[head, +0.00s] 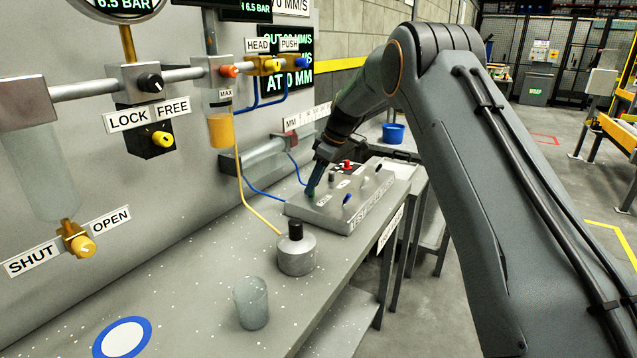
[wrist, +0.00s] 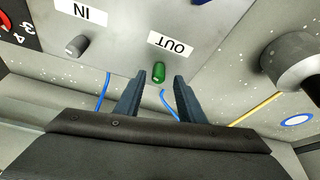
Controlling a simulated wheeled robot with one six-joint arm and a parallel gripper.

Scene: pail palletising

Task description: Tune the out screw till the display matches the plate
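The out screw (wrist: 159,72) is a small green knob beside the OUT label (wrist: 171,44) on the sloped grey control box (head: 330,218). My gripper (wrist: 160,80) is open, with one blue-grey finger on each side of the screw and a visible gap on both sides. I cannot tell how deep the fingertips reach around it. In the head view my gripper (head: 312,188) points down at the box and mostly hides the screw. The dark display (head: 299,50) shows green OUT and AT 0 MM lines, its OUT figure unclear. The white plate (head: 292,5) ending in MM/S is cut off at the top.
The grey IN screw (wrist: 77,45) is beside the out screw. A red button (head: 347,166) and a blue-tipped lever are on the box. A grey cylinder with a black knob (head: 296,252) and a clear cup (head: 251,303) stand on the bench. Hoses run behind the box.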

